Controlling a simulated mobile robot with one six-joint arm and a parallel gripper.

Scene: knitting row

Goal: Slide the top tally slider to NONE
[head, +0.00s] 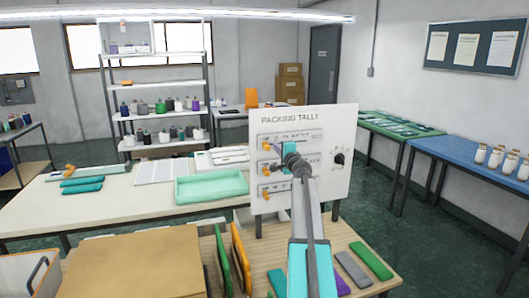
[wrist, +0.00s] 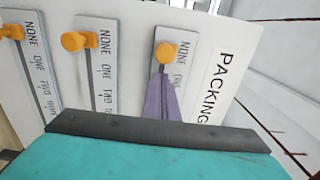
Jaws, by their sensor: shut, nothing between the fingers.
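The white packing tally board (head: 335,125) stands upright on the near table with three slider rows. The top slider's orange knob (head: 267,146) is at the left end of its row. In the wrist view, turned sideways, this knob (wrist: 167,50) is the rightmost one, level with the word NONE. My gripper (head: 288,150) is in front of the board and hides part of the rows. Its purple fingers (wrist: 163,85) are shut and empty, with the tip just below the top knob in the wrist view; I cannot tell if they touch.
The middle knob (head: 267,170) and bottom knob (head: 266,195) are also at the left, beside NONE. A dark dial (head: 339,159) is right of the rows. Green and orange dividers (head: 238,255) stand on the near table.

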